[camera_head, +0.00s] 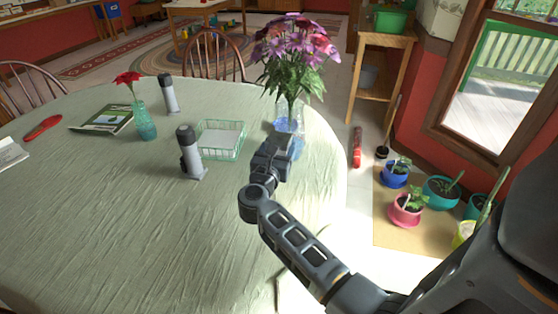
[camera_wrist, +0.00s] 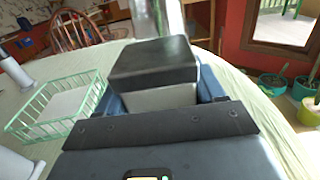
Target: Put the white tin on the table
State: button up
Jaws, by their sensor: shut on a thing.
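My gripper (camera_head: 284,137) is over the right side of the round table (camera_head: 100,225), near the flower vase. In the wrist view, its blue jaws (camera_wrist: 160,92) are shut on a boxy thing with pale sides and a dark top, which I take for the white tin (camera_wrist: 155,64). The tin looks upright between the jaws. In the head view it is mostly hidden by my gripper and the vase, so I cannot tell whether its base touches the cloth.
A glass vase of purple flowers (camera_head: 291,60) stands just beyond my gripper. A green wire basket (camera_head: 221,140) and two grey cylinders (camera_head: 188,150) stand to the left. A small red-flower vase (camera_head: 145,120) is farther left. The table's front left is clear.

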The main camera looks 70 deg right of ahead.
aim_at(279, 138)
jog(key=shift+r, duration=1.55)
jog(key=w+a+f+n+t+y, duration=0.2)
jog(key=w+a+n+t+y, duration=0.4)
jog(key=a, duration=0.5)
jog(key=w+a+f+n+t+y, duration=0.2)
jog(key=w+a+n+t+y, duration=0.3)
jog(key=w+a+n+t, duration=0.35)
jog(key=a+r+n+t+y+p, duration=0.1)
jog(key=a+r+y+p, duration=0.1)
jog(key=a, duration=0.7)
jog(key=a+r+n+t+y+p, duration=0.1)
jog(key=a+y, duration=0.4)
jog(key=a, duration=0.5)
jog(key=shift+s+a+r+n+p, duration=0.35)
jog(key=shift+r+p, duration=0.45)
jog(key=shift+p, duration=0.55)
